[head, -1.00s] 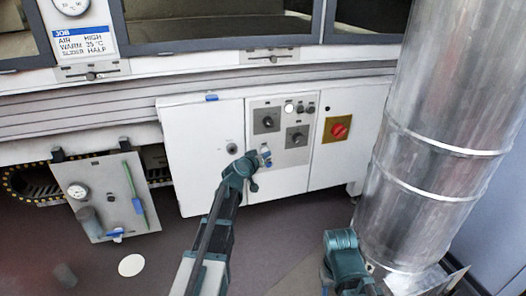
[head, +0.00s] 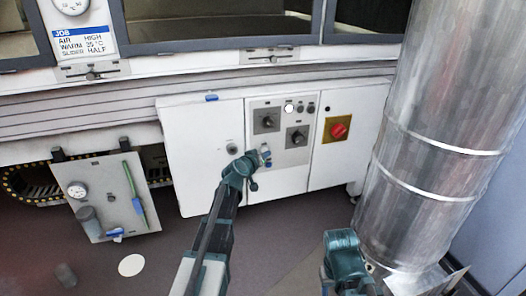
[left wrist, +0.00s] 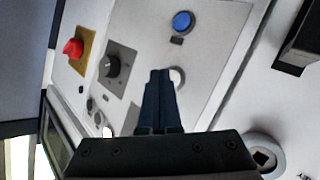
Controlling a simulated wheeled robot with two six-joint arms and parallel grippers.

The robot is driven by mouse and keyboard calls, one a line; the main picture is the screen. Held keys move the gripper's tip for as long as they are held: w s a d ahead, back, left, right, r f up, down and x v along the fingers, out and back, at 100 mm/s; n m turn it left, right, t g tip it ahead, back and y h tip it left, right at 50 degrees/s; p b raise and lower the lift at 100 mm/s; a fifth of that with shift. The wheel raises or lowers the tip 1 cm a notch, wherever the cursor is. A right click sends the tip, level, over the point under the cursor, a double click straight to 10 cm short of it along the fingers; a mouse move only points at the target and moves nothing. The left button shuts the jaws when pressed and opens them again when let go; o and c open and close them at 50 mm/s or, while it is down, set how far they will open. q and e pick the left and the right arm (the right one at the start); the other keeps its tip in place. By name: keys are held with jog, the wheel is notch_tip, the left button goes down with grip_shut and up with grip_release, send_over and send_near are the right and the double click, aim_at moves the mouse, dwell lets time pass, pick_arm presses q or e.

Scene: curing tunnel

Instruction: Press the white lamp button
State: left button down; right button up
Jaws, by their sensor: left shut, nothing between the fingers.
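My left gripper (head: 258,157) is at the lower middle of the grey control panel (head: 276,101) in the head view. In the left wrist view its fingers (left wrist: 160,76) are shut and empty, and their tips overlap a white round button (left wrist: 178,77), partly hiding it. I cannot tell whether they touch it. A blue button (left wrist: 182,21) sits beside it on the same panel. A white round lamp (head: 289,107) glows near the panel's top in the head view.
Dark knobs (head: 296,137) sit above the gripper. A red rotary switch (head: 339,131) on a yellow plate is to the right. A large metal duct (head: 440,140) stands at the right.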

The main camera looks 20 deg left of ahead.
pick_arm(q)
jog(key=shift+w+a, duration=0.1)
jog(key=shift+w, duration=0.15)
jog(key=shift+w+a, duration=0.25)
jog(key=shift+w, duration=0.05)
dwell(0.7)
dwell(0.3)
jog(key=shift+s+d, duration=0.45)
jog(key=shift+s, duration=0.2)
jog(key=s+d, duration=0.2)
jog(key=s, duration=0.2)
jog(key=shift+s+d, duration=0.1)
jog(key=shift+d, duration=0.3)
